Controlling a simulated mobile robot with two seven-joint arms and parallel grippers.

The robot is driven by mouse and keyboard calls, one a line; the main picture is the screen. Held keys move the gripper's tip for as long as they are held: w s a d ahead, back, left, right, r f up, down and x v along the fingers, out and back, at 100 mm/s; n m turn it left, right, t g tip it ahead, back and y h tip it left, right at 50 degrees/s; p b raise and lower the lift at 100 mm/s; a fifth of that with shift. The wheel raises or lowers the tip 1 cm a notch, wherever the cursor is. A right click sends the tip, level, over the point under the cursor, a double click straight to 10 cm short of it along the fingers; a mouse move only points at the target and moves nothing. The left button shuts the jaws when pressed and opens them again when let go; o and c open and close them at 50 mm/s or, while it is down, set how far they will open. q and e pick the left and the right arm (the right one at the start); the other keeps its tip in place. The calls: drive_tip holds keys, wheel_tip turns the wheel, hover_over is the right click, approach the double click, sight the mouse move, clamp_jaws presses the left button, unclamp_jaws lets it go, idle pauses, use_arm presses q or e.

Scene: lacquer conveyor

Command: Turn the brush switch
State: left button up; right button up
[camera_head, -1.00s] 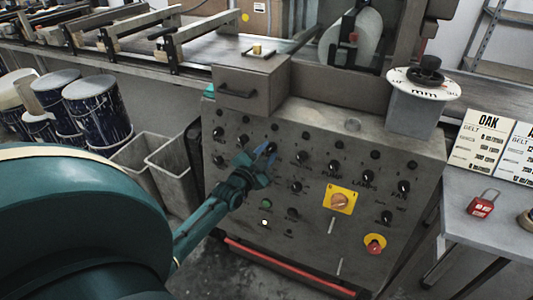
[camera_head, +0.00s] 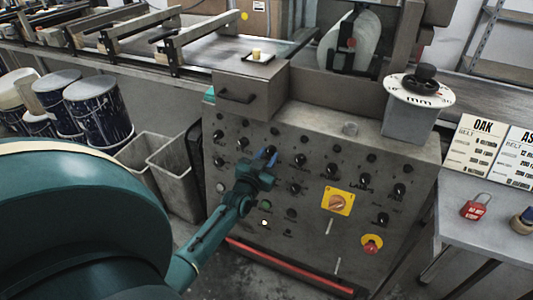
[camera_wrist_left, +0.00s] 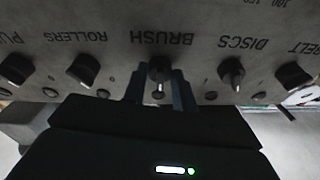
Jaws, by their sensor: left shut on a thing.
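The brush switch (camera_wrist_left: 158,70) is a dark round knob below the upside-down word BRUSH in the left wrist view. My left gripper (camera_wrist_left: 159,92) has one blue finger on each side of it and is shut on it. In the head view my left gripper (camera_head: 265,155) reaches the upper left part of the grey control panel (camera_head: 315,240), and it hides most of that switch. I cannot tell exactly which way the knob points. My right gripper is not in view.
The discs switch (camera_wrist_left: 232,72) and rollers switch (camera_wrist_left: 84,69) sit close on either side. A yellow plate with an orange rotary switch (camera_head: 337,202) and a red stop button (camera_head: 371,243) are lower right. Grey bins (camera_head: 172,170) stand left of the panel.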

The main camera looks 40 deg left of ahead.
use_arm(q)
drive_tip(key=n+p, duration=0.1)
drive_tip(key=n, duration=0.2)
drive_tip(key=shift+d+r, duration=0.1)
drive_tip(key=shift+n+g+y+p, duration=0.3)
drive_tip(key=shift+n+y+p, duration=0.2)
drive_tip(key=shift+n, duration=0.9)
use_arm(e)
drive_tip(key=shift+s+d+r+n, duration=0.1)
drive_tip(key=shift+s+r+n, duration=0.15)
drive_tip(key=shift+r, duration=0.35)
use_arm(q)
drive_tip(key=shift+n, duration=0.4)
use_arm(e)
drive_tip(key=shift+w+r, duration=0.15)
use_arm(q)
drive_tip(key=o, duration=1)
drive_tip(key=shift+c, duration=0.2)
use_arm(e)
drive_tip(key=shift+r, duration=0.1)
use_arm(q)
drive_tip(key=p+v, duration=0.1)
drive_tip(key=v, duration=1.2)
drive_tip(key=shift+d, duration=0.2)
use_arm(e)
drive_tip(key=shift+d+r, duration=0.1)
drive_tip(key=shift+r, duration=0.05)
